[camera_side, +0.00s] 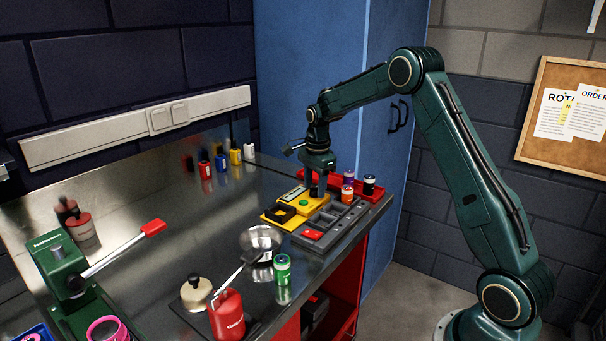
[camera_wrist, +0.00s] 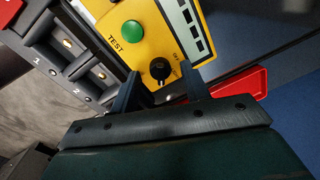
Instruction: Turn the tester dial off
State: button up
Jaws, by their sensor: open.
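The yellow tester (camera_side: 291,205) sits on the steel bench, below my gripper (camera_side: 318,190) in the side view. In the wrist view the tester (camera_wrist: 149,40) shows a green TEST button (camera_wrist: 133,33), a display strip (camera_wrist: 187,25) and a black dial (camera_wrist: 159,70). The dial has a light pointer mark and small lettering beside it, too small to read surely. My gripper (camera_wrist: 160,88) is open, with its two fingers at either side of the dial's near side. I cannot tell whether they touch it.
A grey battery tray (camera_side: 330,222) with numbered slots lies beside the tester. A red tray (camera_side: 372,190) and upright batteries (camera_side: 347,193) stand close behind it.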

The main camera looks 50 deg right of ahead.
jog(key=shift+f, duration=0.3)
jog(key=shift+c, duration=0.3)
jog(key=c, duration=0.9)
